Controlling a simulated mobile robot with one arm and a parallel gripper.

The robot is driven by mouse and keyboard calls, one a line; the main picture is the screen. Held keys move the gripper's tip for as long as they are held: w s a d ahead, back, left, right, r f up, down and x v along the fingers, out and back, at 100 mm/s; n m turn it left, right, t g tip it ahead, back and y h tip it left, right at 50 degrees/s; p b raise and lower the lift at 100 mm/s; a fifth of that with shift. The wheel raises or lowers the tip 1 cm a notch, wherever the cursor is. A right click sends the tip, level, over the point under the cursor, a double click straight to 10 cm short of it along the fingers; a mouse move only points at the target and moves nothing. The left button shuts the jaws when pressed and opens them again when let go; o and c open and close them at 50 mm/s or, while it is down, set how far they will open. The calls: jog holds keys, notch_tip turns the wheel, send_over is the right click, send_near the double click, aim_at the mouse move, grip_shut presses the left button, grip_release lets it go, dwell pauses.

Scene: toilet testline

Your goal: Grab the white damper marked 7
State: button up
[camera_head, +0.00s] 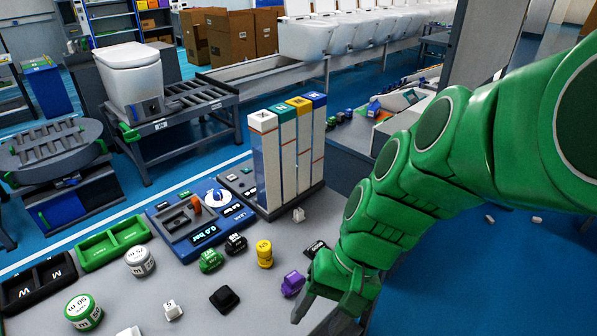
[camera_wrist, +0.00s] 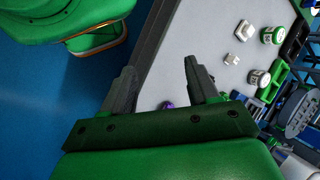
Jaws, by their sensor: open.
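A small white damper (camera_head: 172,309) with a dark mark stands at the front of the grey table; its digit is too small to read. Another white piece (camera_head: 130,332) is cut off by the bottom edge, and a third (camera_head: 298,214) sits by the tall columns. I cannot tell which is marked 7. Two white pieces, one near (camera_wrist: 231,58) and one farther (camera_wrist: 243,30), show in the wrist view, right of the fingers. My gripper (camera_wrist: 159,65) is open and empty, pointing over the table edge. In the head view my gripper (camera_head: 322,312) is at the bottom, right of the white pieces.
A purple part (camera_head: 292,283) lies close to my gripper. A black part (camera_head: 225,298), green part (camera_head: 210,261), yellow part (camera_head: 264,254) and two round weights stand nearby. Tall white columns (camera_head: 267,165) rise behind. Blue floor lies beyond the table's right edge.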

jog(key=w+a+r+m+t+y, duration=0.15)
jog(key=w+a+m+y, duration=0.25)
jog(key=w+a+y, duration=0.55)
jog(key=w+a+f+m+t, duration=0.15)
jog(key=w+m, duration=0.25)
jog(key=w, duration=0.4)
jog(key=w+a+r+m+t, duration=0.1)
jog(key=w+a+m+t, duration=0.15)
jog(key=w, duration=0.65)
jog(key=m+t+h, duration=0.6)
jog(key=m+t, duration=0.2)
jog(key=m, duration=0.9)
send_near(296, 210)
jog(key=x, duration=0.3)
jog(key=shift+w+f, duration=0.2)
jog(key=shift+f, duration=0.2)
jog(key=shift+w+f, duration=0.1)
jog(key=shift+f, duration=0.1)
jog(key=shift+g, duration=0.25)
jog(key=shift+x, duration=3.75)
jog(key=shift+w+d+r, duration=0.1)
jog(key=shift+w+r, duration=0.05)
jog(key=shift+w, duration=0.05)
